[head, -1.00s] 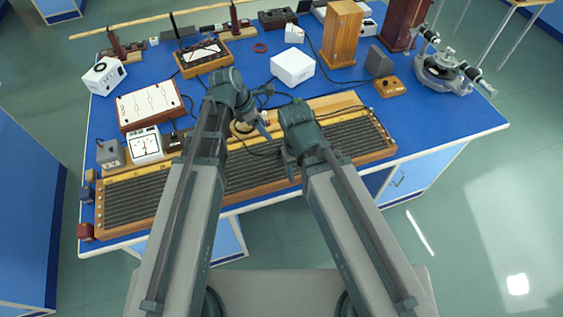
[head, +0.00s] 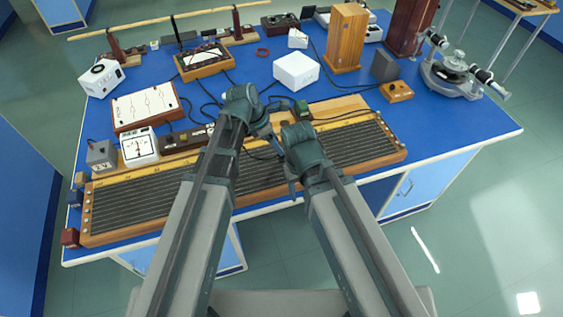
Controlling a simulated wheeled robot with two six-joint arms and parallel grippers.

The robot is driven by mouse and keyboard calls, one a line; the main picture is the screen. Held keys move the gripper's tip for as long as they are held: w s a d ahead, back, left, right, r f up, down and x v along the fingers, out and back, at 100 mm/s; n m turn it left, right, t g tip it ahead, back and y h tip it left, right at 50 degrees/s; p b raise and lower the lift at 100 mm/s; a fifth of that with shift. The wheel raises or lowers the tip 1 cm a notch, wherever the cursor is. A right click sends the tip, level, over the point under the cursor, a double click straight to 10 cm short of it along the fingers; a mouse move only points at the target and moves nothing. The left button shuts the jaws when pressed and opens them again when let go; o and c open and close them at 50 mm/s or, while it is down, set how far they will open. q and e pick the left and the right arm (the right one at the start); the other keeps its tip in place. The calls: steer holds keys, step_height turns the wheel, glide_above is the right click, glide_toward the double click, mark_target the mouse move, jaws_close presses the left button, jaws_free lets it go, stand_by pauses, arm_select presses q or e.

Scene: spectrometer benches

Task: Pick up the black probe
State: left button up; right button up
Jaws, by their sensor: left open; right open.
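I cannot make out the black probe with certainty; the two grippers and wrists cover the middle of the long wooden wire board (head: 350,146), where thin dark leads run. My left gripper (head: 272,125) is open above the back edge of this board, near its middle. My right gripper (head: 289,165) is open just to the right of it, lower in the picture and over the wire rows. The two grippers are close together. I see nothing held in either one.
Behind are a white box (head: 296,71), a white-topped panel (head: 146,106), a dial meter (head: 139,147) and a wooden box (head: 346,40). A spectrometer (head: 455,72) stands at the right. The blue bench top (head: 450,125) is clear at the right front.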

arm_select(q)
steer(key=shift+b+x, duration=2.5)
steer(key=shift+x, duration=0.2)
steer(key=shift+s+a+r, duration=0.1)
steer(key=shift+s+a, duration=0.05)
steer(key=shift+c, duration=0.3)
jaws_close()
